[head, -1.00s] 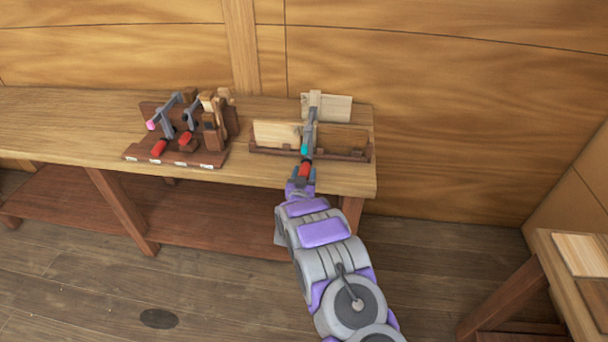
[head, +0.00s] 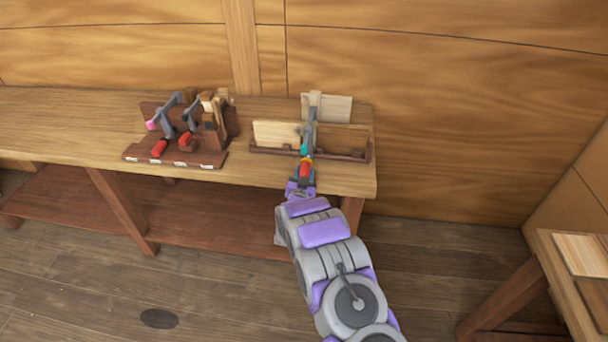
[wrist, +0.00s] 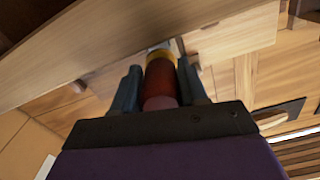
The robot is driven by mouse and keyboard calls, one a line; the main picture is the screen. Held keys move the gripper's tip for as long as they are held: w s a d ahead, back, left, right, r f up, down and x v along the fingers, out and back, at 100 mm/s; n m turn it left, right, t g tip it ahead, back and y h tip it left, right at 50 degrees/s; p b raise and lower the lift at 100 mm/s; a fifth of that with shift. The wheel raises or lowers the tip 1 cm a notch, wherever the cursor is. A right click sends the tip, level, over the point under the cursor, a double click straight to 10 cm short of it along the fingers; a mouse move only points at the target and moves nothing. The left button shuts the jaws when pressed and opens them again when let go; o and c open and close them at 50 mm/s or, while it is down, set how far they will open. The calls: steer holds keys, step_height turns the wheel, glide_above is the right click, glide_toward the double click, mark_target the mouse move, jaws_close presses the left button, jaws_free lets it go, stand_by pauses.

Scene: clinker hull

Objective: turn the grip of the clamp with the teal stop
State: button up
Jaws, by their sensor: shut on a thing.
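The clamp with the teal stop (head: 304,150) stands at the wooden holder on the right part of the bench, its grey bar running back and up. Its red grip (head: 305,170) points toward me, with a yellow band at its far end. My gripper (head: 302,182) is shut on the red grip. In the wrist view the grip (wrist: 161,82) lies between the two fingers of my gripper (wrist: 160,88), with the yellow band beyond it. The teal stop cannot be made out in the wrist view.
A dark rack (head: 195,156) on the bench's left holds other clamps with red grips, one with a pink stop (head: 151,125). The bench (head: 70,130) stands against a plank wall. A second table (head: 575,285) is at the right.

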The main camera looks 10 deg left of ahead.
steer(key=m, duration=0.6)
steer(key=shift+a+b, duration=0.1)
steer(key=shift+b, duration=0.2)
steer(key=shift+m, duration=0.3)
steer(key=shift+f, duration=0.1)
steer(key=o, duration=1)
steer(key=shift+s, duration=0.1)
